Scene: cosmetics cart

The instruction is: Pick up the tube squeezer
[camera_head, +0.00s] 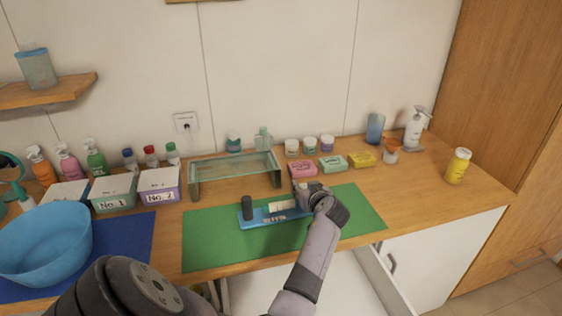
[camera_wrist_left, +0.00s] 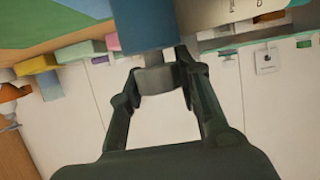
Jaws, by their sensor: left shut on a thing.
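The tube squeezer (camera_head: 258,221) is a blue, flat piece with a dark upright knob at its left end and a cream part on top. It is over the green mat (camera_head: 210,250) in the head view. I cannot tell whether it touches the mat. My left gripper (camera_head: 305,196) is at its right end and partly hides it. In the left wrist view the fingers (camera_wrist_left: 160,75) of my left gripper close on a grey end piece below the blue body of the squeezer (camera_wrist_left: 145,25). My right gripper is not in view.
A glass stand (camera_head: 235,164) is behind the mat. Soap boxes (camera_head: 333,163) and jars line the wall. A blue basin (camera_head: 45,245) and labelled boxes (camera_head: 115,196) are at left. A yellow bottle (camera_head: 458,166) stands at right. A drawer (camera_head: 380,285) is open below the counter.

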